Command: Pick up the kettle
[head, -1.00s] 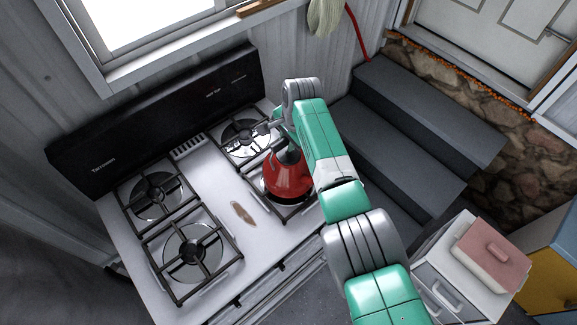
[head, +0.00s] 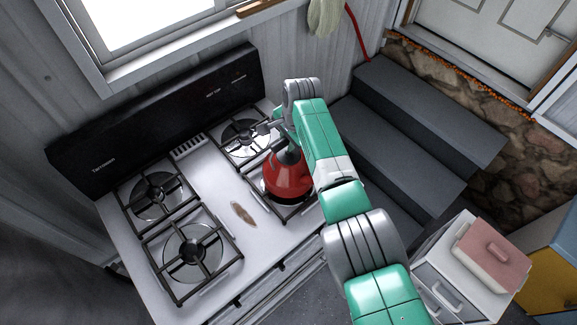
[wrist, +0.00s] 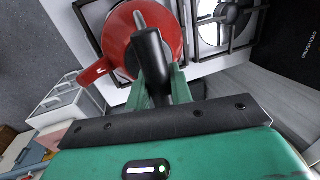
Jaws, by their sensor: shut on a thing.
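The red kettle (head: 287,177) sits over the front right burner of the stove (head: 213,190), upright, partly hidden by my arm in the head view. In the wrist view the kettle (wrist: 140,45) lies just beyond my gripper, with its red spout pointing to the lower left. Its black handle (wrist: 150,58) is between the fingers of my gripper (wrist: 160,85), which is shut on it. In the head view my gripper (head: 280,138) is above the kettle, its fingertips mostly hidden. Whether the kettle's base touches the grate is hard to tell.
The other burners, such as the front left one (head: 192,250), are empty. Dark steps (head: 400,140) rise to the right of the stove. A white cabinet (head: 455,270) with a pink-lidded dish (head: 492,255) stands at the lower right. A window is behind.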

